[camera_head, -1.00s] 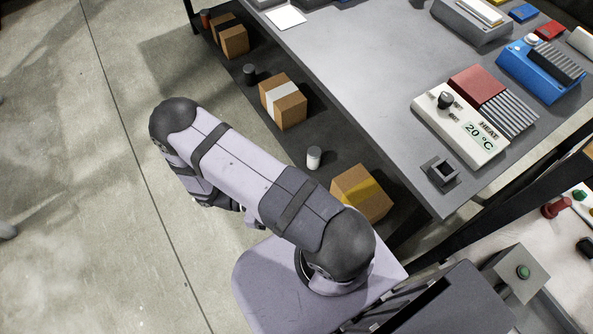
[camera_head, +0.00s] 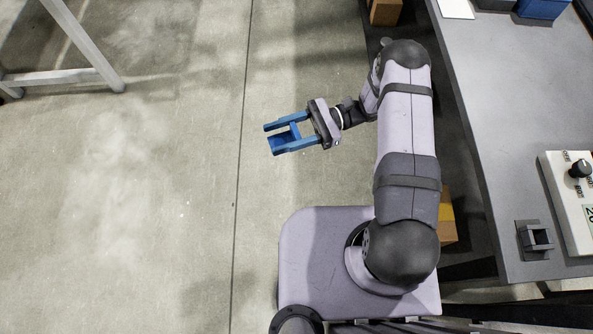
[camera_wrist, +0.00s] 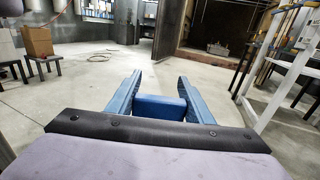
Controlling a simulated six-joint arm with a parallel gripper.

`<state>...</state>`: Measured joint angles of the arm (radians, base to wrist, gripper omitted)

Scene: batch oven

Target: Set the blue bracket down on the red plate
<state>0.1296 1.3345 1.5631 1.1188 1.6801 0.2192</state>
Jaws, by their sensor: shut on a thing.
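My gripper (camera_head: 272,140) has blue fingers and is out over the bare concrete floor, left of my arm, in the head view. It is shut on the blue bracket (camera_head: 284,138), which sits between the fingers. In the wrist view the bracket (camera_wrist: 160,108) shows as a blue block between the two fingers, clear of any surface. Its full shape is partly hidden by the fingers. The red plate is in neither view now.
The grey table (camera_head: 470,120) stands to the right, with a white heater box (camera_head: 562,205) cut off by the picture edge and a small grey holder (camera_head: 534,238). A grey metal frame (camera_head: 85,45) stands at upper left. The floor between is clear.

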